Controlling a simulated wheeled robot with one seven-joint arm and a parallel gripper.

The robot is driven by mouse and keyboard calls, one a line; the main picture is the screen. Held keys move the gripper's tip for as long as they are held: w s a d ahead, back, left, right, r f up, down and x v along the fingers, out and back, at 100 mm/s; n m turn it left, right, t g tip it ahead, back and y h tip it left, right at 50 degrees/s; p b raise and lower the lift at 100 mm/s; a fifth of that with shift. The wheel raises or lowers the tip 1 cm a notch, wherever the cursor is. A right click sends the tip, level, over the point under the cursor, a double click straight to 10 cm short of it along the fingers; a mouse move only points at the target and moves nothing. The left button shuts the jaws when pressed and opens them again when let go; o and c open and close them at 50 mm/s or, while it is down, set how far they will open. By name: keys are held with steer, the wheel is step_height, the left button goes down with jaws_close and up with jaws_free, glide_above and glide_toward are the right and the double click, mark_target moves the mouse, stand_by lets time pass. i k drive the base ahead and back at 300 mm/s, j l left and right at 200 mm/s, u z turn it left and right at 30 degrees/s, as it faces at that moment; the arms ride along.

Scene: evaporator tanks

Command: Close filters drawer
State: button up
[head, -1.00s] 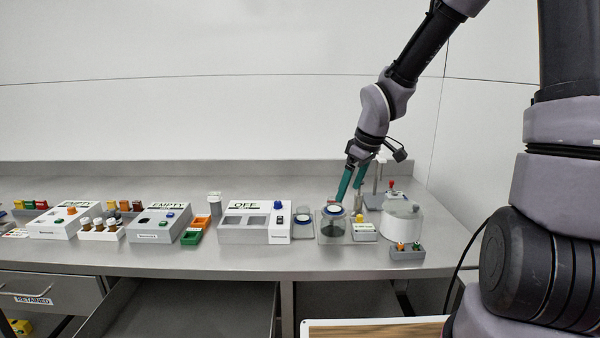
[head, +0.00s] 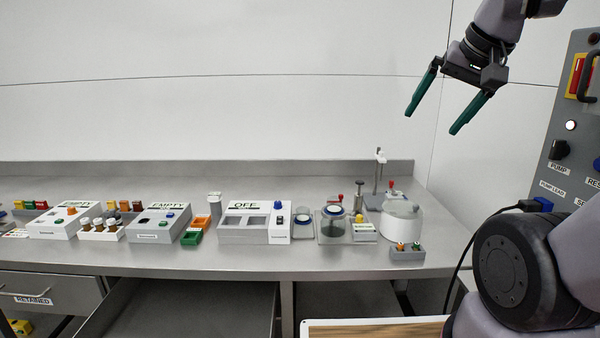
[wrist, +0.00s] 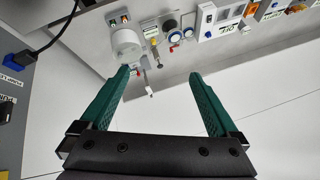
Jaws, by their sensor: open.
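A drawer (head: 180,310) under the bench stands pulled out at the lower middle left of the head view. Its inside looks empty where it shows, and its front edge is cut off by the frame, so no label on it can be read. Another drawer (head: 48,290) with a bar handle and a label reading RETAINED shows at the far left. My gripper (head: 432,121) is open and empty, high above the right end of the bench and far from both drawers. In the wrist view its two green fingers (wrist: 166,88) are spread with nothing between them.
The bench top (head: 130,262) holds boxes labelled EMPTY and a box labelled OFF (head: 255,222). A glass jar (head: 332,226) and a white round vessel (head: 402,223) stand at its right. A control panel (head: 572,150) and black cable are at the far right.

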mark_target(135, 306)
steer(key=u, duration=1.85)
